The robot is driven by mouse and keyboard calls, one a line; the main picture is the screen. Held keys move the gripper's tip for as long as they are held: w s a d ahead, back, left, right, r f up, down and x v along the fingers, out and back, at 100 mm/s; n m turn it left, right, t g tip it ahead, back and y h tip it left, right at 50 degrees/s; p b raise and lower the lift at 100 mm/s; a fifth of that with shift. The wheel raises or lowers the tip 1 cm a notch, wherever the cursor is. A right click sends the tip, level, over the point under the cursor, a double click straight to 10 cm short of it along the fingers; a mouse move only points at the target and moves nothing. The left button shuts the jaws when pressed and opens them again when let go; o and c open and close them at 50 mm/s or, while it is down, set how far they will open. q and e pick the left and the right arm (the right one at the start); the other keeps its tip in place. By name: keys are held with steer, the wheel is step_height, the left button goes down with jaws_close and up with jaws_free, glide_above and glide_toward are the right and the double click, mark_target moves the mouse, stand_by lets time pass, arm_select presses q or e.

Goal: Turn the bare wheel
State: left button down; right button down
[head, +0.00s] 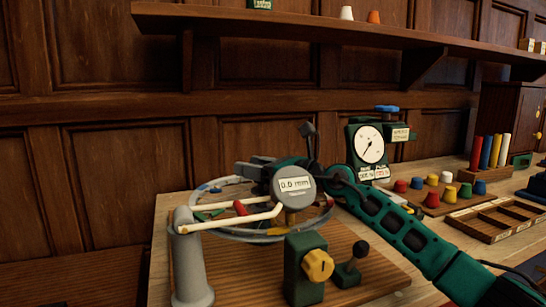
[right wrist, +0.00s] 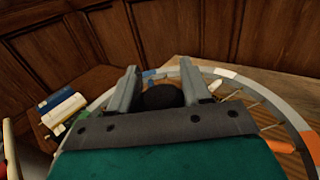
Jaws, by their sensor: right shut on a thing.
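The bare wheel lies flat on the wooden board, its pale rim (head: 222,237) carrying coloured patches. In the right wrist view its rim (right wrist: 264,96) curves past the fingers, with thin spokes at the right. My right gripper (head: 246,170) reaches in from the right over the wheel's far side. In the wrist view its two grey fingers (right wrist: 158,82) stand either side of a dark round knob (right wrist: 158,97), and it is shut on it. How the knob joins the wheel is hidden. A grey gauge (head: 293,190) reading about 0.6 mm covers part of the wheel. My left gripper is out of view.
A grey post (head: 190,262) with a white arm stands front left. A green block with a yellow knob (head: 317,265) and a small black-topped lever (head: 358,252) stand in front. A dial (head: 370,146), coloured pegs and a tray (head: 490,228) are at right. A shelf (head: 300,27) runs above.

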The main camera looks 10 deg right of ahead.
steer(key=c, duration=0.6)
jaws_free()
steer(key=shift+r, duration=0.15)
step_height(320, 180, up, 20)
steer(key=p, duration=0.3)
steer(key=shift+p, duration=0.4)
